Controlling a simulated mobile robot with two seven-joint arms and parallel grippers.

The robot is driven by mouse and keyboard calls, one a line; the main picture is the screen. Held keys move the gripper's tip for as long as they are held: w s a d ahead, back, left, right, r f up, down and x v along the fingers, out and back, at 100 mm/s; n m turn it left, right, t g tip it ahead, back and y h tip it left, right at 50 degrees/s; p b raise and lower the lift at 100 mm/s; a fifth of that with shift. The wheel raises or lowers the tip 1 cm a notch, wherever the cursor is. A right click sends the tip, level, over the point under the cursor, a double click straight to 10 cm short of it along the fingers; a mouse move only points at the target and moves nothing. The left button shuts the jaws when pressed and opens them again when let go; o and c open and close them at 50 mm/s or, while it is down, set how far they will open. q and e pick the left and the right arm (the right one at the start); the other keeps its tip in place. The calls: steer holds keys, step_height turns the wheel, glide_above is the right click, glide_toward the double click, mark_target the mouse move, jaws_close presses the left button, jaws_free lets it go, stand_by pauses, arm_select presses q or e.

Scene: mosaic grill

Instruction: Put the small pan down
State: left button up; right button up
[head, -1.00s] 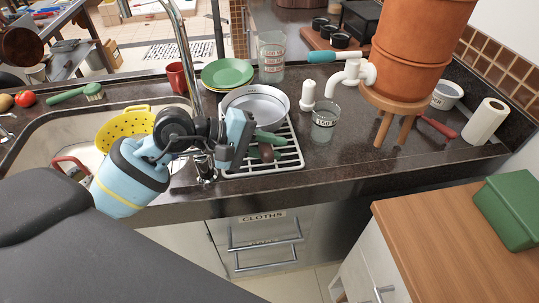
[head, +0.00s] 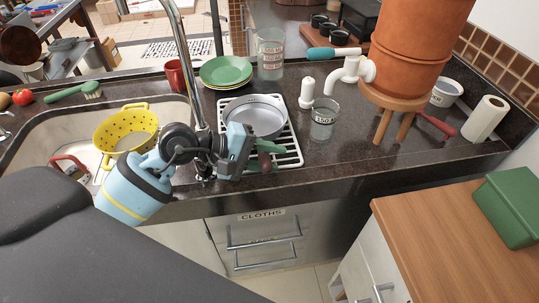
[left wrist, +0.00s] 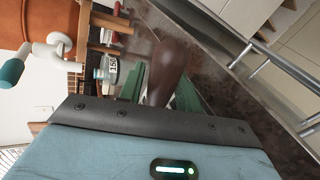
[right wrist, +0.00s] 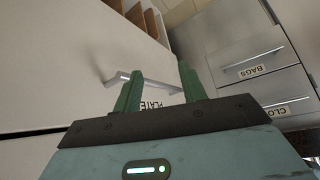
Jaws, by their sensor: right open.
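The small pan is a round grey metal pan (head: 257,117) with a brown handle, level over the white wire rack (head: 289,152) beside the sink. Whether its base touches the rack is hard to tell. My left gripper (head: 266,157) is shut on the pan's brown handle, which shows between the green fingers in the left wrist view (left wrist: 166,72). My right gripper (right wrist: 158,88) is open and empty in front of a white drawer front with a bar handle.
A glass (head: 323,119) and white shaker (head: 307,92) stand right of the rack. Green plates (head: 226,70) lie behind it. The tap (head: 183,70) and yellow colander (head: 127,134) are left. A terracotta dispenser (head: 420,45) stands on a stool at right.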

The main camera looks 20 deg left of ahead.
arm_select(q)
steer(key=shift+o, duration=0.6)
arm_select(e)
steer(key=shift+r, duration=0.1)
arm_select(q)
steer(key=shift+r, duration=0.25)
steer(key=b+v, duration=0.2)
steer(key=v, duration=1)
arm_select(e)
steer(key=shift+s+a+f, duration=0.1)
steer(key=shift+s+f, duration=0.15)
steer(key=shift+f, duration=0.35)
steer(key=shift+s+f, duration=0.25)
steer(key=shift+f, duration=0.35)
